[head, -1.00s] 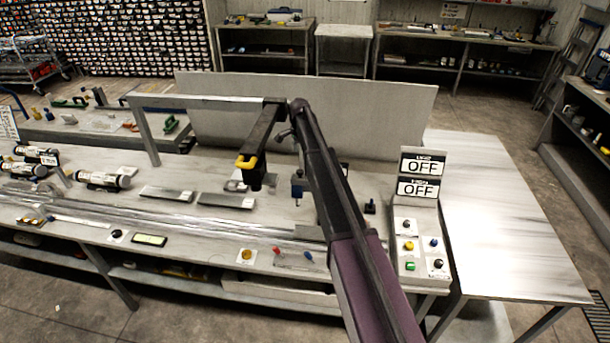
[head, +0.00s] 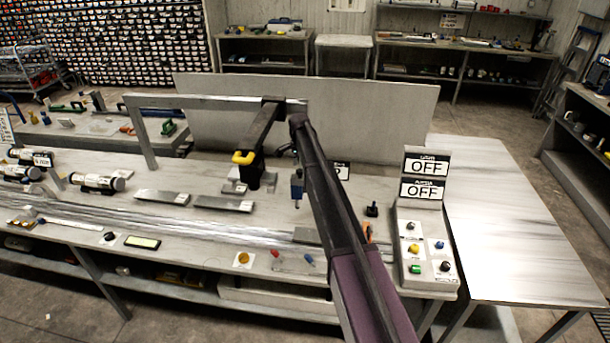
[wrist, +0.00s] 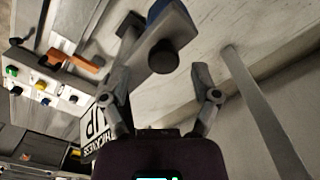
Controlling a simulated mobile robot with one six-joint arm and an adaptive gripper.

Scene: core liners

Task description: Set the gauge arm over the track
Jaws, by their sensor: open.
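In the wrist view the gauge arm (wrist: 150,68) looks like a grey bar with a round black knob (wrist: 163,56) and a blue part at its top edge. My gripper (wrist: 165,62) is open, with one finger on each side of the bar near the knob. I cannot tell whether either finger touches it. In the head view a blue gauge head (head: 297,184) with a thin tip shows beside my purple forearm, which hides most of the gripper and the bar. The long metallic track (head: 170,221) runs along the bench front.
A button panel (head: 424,250) under two OFF signs stands at the right. A thickness sign (wrist: 98,125) is close to my left finger. A grey post (wrist: 262,110) lies right of my gripper.

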